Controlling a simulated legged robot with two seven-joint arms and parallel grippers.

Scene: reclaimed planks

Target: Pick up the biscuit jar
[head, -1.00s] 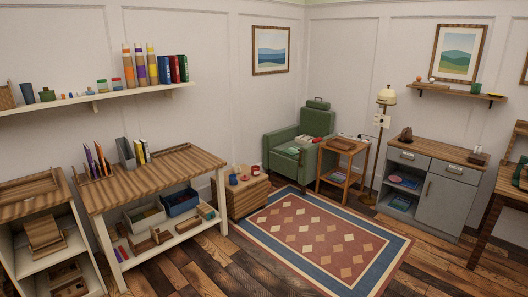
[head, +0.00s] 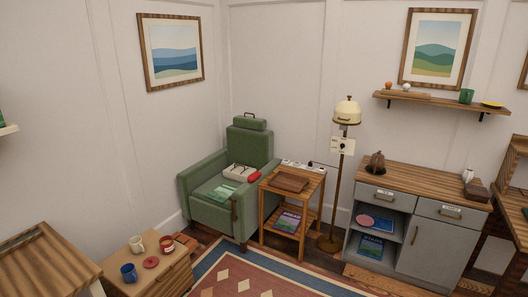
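I cannot tell for certain which thing is the biscuit jar. A dark brown rounded piece with a narrow top (head: 376,163) stands on the wooden top of the grey cabinet (head: 440,236), towards its left end. A red container with a pale label (head: 167,246) stands on the low wooden chest (head: 140,280), beside a cream mug (head: 137,245), a blue mug (head: 129,273) and a flat round red piece (head: 151,262). A small white vessel (head: 468,174) stands at the cabinet's right end. Neither of my grippers is in view.
A green armchair (head: 208,213) holds a book and other items. A wooden side table (head: 272,207) and a floor lamp (head: 346,111) stand between it and the cabinet. A wall shelf (head: 437,101) hangs above the cabinet. The patterned rug (head: 245,276) is clear.

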